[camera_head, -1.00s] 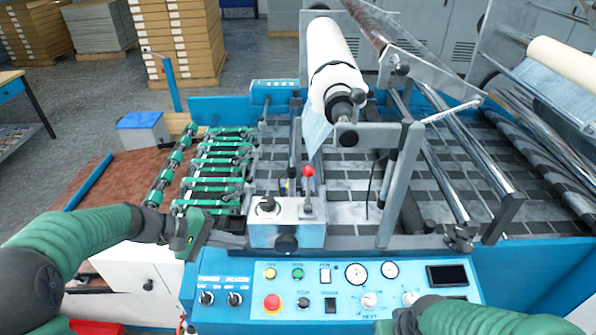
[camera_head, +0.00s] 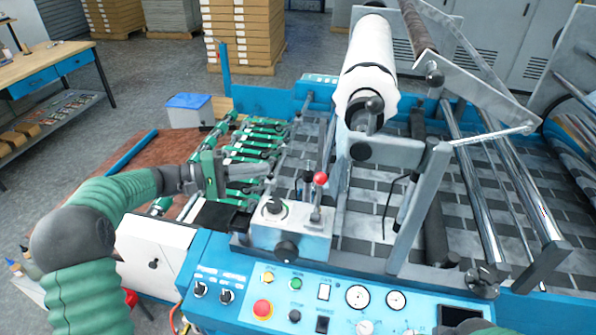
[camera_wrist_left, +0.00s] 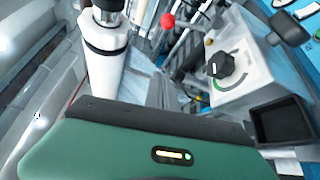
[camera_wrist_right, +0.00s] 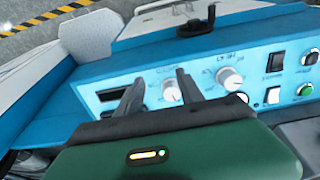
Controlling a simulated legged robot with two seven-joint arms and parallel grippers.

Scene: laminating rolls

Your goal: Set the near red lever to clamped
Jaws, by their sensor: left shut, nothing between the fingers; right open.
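The near red lever (camera_head: 320,178) is a thin metal rod with a red ball on top. It stands nearly upright on a grey control box (camera_head: 292,238) beside a black knob. Its red ball also shows at the top of the left wrist view (camera_wrist_left: 168,20). My left gripper (camera_head: 267,168) is shut and empty, left of the lever, slightly higher in the picture and apart from it. Its fingers are not clear in the left wrist view. My right gripper (camera_wrist_right: 158,92) is open and empty over the blue front panel; the head view does not show it.
A white roll (camera_head: 367,65) on its bracket rises behind the lever. Green-banded rollers (camera_head: 250,150) lie beyond my left gripper. The blue control panel (camera_head: 330,300) with buttons and knobs is in front. An inclined grey bar (camera_head: 418,205) stands to the right.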

